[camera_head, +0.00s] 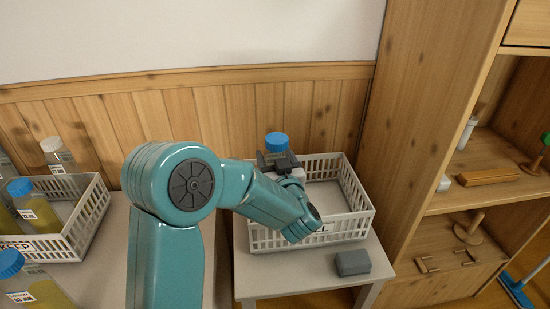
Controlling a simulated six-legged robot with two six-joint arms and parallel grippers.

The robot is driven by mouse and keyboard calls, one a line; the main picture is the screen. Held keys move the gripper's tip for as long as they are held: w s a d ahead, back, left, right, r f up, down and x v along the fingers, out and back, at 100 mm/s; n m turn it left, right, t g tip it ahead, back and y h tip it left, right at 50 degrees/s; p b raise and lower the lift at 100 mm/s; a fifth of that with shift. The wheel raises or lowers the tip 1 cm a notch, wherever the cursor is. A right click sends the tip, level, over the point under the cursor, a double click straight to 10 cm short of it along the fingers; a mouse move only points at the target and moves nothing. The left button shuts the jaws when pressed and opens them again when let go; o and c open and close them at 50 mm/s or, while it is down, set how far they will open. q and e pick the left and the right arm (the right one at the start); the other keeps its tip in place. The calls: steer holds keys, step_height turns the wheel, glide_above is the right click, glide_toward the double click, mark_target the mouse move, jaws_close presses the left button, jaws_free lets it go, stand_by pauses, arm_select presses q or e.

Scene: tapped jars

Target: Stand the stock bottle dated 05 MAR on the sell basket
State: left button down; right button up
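The white sell basket (353,229) stands on a small pale table right of the middle; only the end "LL" of its tag shows past my arm. My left arm reaches across from the left, and its dark gripper (279,161) is at the basket's back left part. It is around a blue-capped bottle (277,142), just below the cap, and looks shut on it. The bottle is upright. Its lower part and any date are hidden, so I cannot tell whether its base touches the basket floor. My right gripper is not in view.
A white basket tagged KEEP (92,222) at the left holds a blue-capped yellow bottle (33,206) and a white-capped bottle (57,155). Another blue-capped yellow bottle (30,284) stands in front. A grey block (352,262) lies before the sell basket. A wooden shelf (425,110) rises at the right.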

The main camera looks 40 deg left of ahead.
arm_select(q)
steer(key=shift+c, duration=0.2)
jaws_free()
steer(key=shift+f, duration=0.1)
steer(key=shift+d, duration=0.1)
steer(key=v, duration=0.8)
steer(key=shift+b, duration=0.3)
stand_by(1.2)
steer(key=p+v, duration=0.1)
steer(key=v, duration=1.5)
steer(key=shift+p, duration=0.3)
steer(key=shift+s+d, duration=0.1)
